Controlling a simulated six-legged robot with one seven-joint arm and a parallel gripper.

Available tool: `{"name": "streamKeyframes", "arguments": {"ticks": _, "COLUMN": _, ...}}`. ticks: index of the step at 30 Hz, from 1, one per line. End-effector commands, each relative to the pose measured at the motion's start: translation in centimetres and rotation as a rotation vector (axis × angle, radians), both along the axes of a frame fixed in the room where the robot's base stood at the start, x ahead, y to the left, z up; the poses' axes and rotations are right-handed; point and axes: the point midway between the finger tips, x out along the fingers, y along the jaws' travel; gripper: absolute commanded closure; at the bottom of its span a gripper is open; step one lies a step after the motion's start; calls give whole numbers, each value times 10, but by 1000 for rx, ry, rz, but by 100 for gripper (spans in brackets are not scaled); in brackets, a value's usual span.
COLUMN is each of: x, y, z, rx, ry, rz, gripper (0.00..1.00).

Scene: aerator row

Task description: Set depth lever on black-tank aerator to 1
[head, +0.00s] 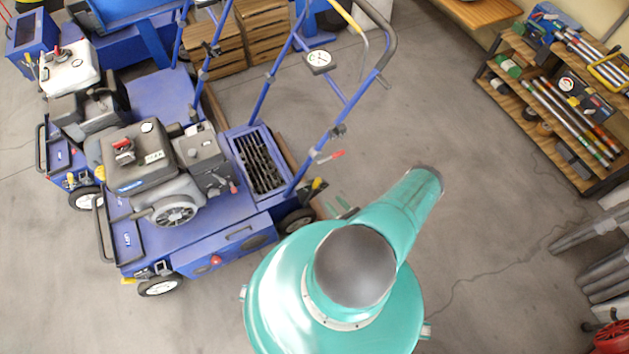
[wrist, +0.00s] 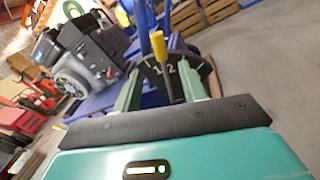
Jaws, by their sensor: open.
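The blue aerator with the black tank (head: 135,160) stands left of centre in the head view. Its depth lever, with a yellow knob (wrist: 158,46), stands in front of a black dial plate (wrist: 190,68) with white numbers in the wrist view. The numbers 1 and 2 are readable. The lever's dark stem appears around 1 to 2, but its exact setting is unclear. My gripper (wrist: 161,76) is open, with one green finger on each side of the lever as seen. I cannot tell whether either finger touches it. In the head view my arm mostly hides the gripper.
Another blue aerator with a white tank (head: 70,68) stands behind at the left. The tall blue handle (head: 335,85) rises close to the lever. A wooden shelf (head: 548,100) with tools stands at the right. The floor between shelf and aerator is clear.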

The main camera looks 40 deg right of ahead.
Motion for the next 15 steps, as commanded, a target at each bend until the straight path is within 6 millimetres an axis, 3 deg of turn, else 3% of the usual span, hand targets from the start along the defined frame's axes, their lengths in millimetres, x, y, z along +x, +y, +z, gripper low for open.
{"name": "streamKeyframes", "arguments": {"ticks": 15, "x": 99, "y": -6, "z": 1, "rx": -1, "ry": -1, "rz": 5, "gripper": 58}}
